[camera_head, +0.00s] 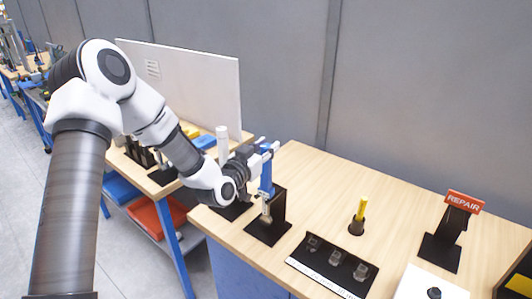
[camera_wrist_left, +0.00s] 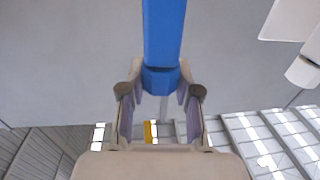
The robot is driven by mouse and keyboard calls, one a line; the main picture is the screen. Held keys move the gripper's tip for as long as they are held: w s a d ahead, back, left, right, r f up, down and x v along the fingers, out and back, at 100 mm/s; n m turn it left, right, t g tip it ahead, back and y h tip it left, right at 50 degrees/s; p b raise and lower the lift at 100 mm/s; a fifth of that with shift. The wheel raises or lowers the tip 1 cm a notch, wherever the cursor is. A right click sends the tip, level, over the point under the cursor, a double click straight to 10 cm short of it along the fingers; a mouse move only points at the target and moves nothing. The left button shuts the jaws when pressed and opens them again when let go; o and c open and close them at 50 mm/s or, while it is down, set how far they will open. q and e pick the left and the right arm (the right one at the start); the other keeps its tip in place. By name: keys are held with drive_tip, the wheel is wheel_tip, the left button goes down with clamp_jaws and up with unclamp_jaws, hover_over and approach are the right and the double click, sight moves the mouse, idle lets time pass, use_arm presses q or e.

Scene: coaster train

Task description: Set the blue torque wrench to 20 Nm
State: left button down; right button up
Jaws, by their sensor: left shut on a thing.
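The blue torque wrench (camera_head: 266,172) stands upright at the black stand (camera_head: 268,233) on the wooden table. Its lower end reaches down in front of the stand's upright plate; I cannot tell whether it touches the stand. My left gripper (camera_head: 264,152) is shut on the wrench near its upper part. In the left wrist view the blue handle (camera_wrist_left: 163,35) runs down between the two fingertips (camera_wrist_left: 160,96). No torque scale or number is readable. My right gripper is not in view.
A yellow-handled tool (camera_head: 361,209) stands in a black holder to the right. A red REPAIR sign (camera_head: 464,202) stands at the right. A white cylinder (camera_head: 222,143) stands behind my left gripper.

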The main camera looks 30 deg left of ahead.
use_arm(q)
drive_tip(key=n+y+b, duration=0.1)
drive_tip(key=y, duration=0.1)
drive_tip(key=n+y+b, duration=0.1)
drive_tip(key=y, duration=0.1)
drive_tip(key=shift+d+f+n+g, duration=0.15)
drive_tip(key=shift+d+n+g, duration=0.05)
drive_tip(key=shift+n+g, duration=0.1)
drive_tip(key=n+g+y+b, duration=0.1)
drive_tip(key=y, duration=0.1)
drive_tip(key=shift+n+y, duration=0.4)
drive_tip(key=shift+w+r+n+g+y+b, duration=0.1)
drive_tip(key=shift+n+g+y+b, duration=0.1)
drive_tip(key=shift+n+g+y, duration=0.3)
drive_tip(key=shift+r+n+g+y+b, duration=0.1)
drive_tip(key=shift+n+g+y+b, duration=0.15)
drive_tip(key=shift+y, duration=0.45)
drive_tip(key=shift+n+g+y, duration=1.15)
drive_tip(key=shift+n+y, duration=0.2)
drive_tip(key=shift+y, duration=0.25)
drive_tip(key=shift+a+n+g, duration=0.1)
drive_tip(key=shift+n+g, duration=0.2)
drive_tip(key=c, duration=0.8)
unclamp_jaws()
